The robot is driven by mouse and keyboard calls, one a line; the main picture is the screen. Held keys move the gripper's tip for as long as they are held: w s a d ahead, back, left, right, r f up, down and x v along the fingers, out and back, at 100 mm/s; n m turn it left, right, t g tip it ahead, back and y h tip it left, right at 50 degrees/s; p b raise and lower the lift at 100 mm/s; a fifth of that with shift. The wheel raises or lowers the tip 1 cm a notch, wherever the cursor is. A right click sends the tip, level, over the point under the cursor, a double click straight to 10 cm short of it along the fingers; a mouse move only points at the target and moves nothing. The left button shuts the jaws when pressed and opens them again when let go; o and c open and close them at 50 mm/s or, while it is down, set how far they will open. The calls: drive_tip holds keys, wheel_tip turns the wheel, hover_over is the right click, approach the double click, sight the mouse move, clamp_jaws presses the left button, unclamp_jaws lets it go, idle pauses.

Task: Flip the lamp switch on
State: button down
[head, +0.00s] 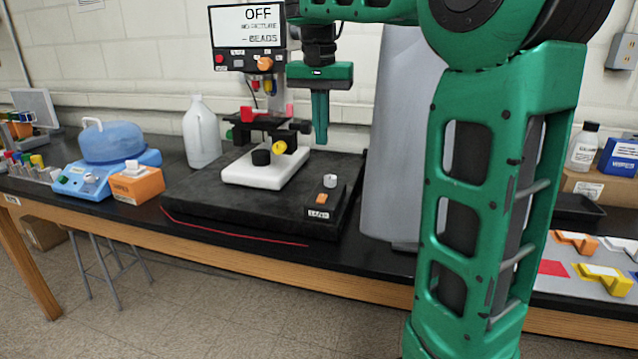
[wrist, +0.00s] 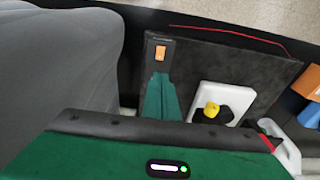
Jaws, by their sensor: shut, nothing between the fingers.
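The lamp switch (head: 321,199) is a small orange rocker on a dark, labelled block at the front right of the black base slab (head: 240,212). It also shows in the wrist view (wrist: 160,53), just beyond my fingertips. A small white knob or cap (head: 330,181) sits just behind it. My gripper (head: 321,142) is green, points down and is shut with nothing in it. It hangs above the slab, behind the switch and apart from it. In the wrist view the closed fingers (wrist: 161,80) point towards the switch. The screen (head: 248,26) above the instrument reads OFF.
The instrument's white foot (head: 265,170), with black and yellow knobs, stands left of my fingers. A white jug (head: 201,133), an orange box (head: 137,185) and a blue-lidded device (head: 112,145) stand further left. The slab's front left is clear.

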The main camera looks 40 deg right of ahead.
sight(321, 198)
drive_tip(key=f, duration=0.4)
drive_tip(key=d+f, duration=0.1)
drive_tip(key=f, duration=0.4)
drive_tip(key=w+f, duration=0.1)
drive_tip(key=f, duration=0.3)
drive_tip(key=shift+d+f, duration=0.15)
drive_tip(key=shift+f, duration=0.2)
drive_tip(key=shift+f, duration=0.1)
drive_tip(key=shift+d+f, duration=0.1)
drive_tip(key=shift+s+a, duration=0.45)
drive_tip(key=shift+a, duration=0.25)
drive_tip(key=shift+r, duration=0.2)
wheel_tip(321, 198, up, 14)
drive_tip(key=a, duration=0.1)
drive_tip(key=shift+s+a, duration=0.15)
drive_tip(key=shift+s, duration=0.3)
